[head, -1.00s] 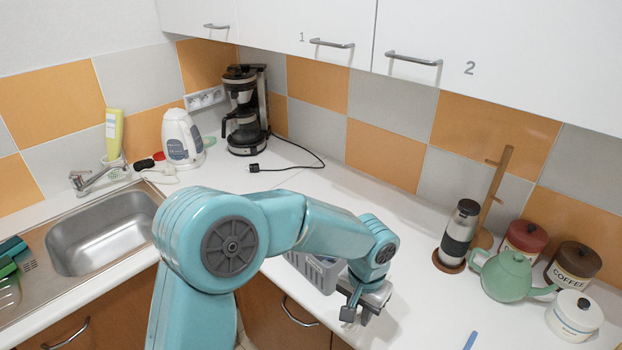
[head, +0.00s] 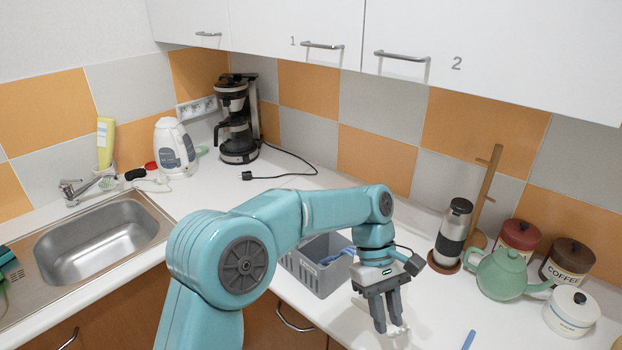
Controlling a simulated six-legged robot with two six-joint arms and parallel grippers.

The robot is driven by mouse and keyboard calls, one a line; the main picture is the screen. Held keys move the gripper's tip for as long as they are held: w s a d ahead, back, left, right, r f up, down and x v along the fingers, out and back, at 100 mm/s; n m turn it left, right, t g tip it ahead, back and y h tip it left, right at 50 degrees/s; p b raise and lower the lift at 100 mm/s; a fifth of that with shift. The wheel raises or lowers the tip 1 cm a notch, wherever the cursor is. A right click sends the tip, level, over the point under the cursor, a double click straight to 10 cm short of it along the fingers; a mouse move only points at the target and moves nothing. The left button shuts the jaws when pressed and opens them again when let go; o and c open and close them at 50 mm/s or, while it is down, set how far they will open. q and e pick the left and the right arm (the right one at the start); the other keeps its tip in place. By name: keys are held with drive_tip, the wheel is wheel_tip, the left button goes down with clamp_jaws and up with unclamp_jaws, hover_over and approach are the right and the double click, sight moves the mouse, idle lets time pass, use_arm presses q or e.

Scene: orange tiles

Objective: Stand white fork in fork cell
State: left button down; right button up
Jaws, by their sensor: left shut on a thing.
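My left gripper (head: 388,318) points down over the counter to the right of the grey basket. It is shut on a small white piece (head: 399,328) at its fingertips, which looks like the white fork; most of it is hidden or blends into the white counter. The grey cutlery basket (head: 318,283) stands on the counter behind my left arm, with blue cutlery (head: 338,256) inside. My arm covers part of the basket, and I cannot tell which compartment is the fork cell. My right gripper is not in view.
A blue utensil handle (head: 468,340) lies on the counter at the lower right. A green teapot (head: 502,274), a white jar (head: 571,312), a coffee canister (head: 568,262) and a grinder (head: 452,235) stand at the right. The sink (head: 98,240) is at the left. Counter between gripper and teapot is clear.

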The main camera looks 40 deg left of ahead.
use_arm(q)
drive_tip(key=w+a+r+n+t+h, duration=0.55)
drive_tip(key=a+r+n+t, duration=0.25)
drive_tip(key=r+n+t, duration=0.55)
drive_tip(key=w+a+r+n+t+y, duration=0.1)
drive_tip(key=a+r+n+t+y, duration=0.3)
drive_tip(key=a+n+t+y, duration=0.75)
wheel_tip(320, 180, down, 16)
drive_tip(key=a+m+g+h+b, duration=0.1)
drive_tip(key=a+g+h+b, duration=0.1)
drive_tip(key=b, duration=1.3)
drive_tip(key=shift+w+a+f+m+g+b, duration=0.15)
drive_tip(key=shift+a+f+m+g+b, duration=0.15)
drive_tip(key=shift+g, duration=0.6)
drive_tip(key=shift+r, duration=0.1)
drive_tip(key=c, duration=0.9)
unclamp_jaws()
drive_tip(key=shift+o, duration=0.2)
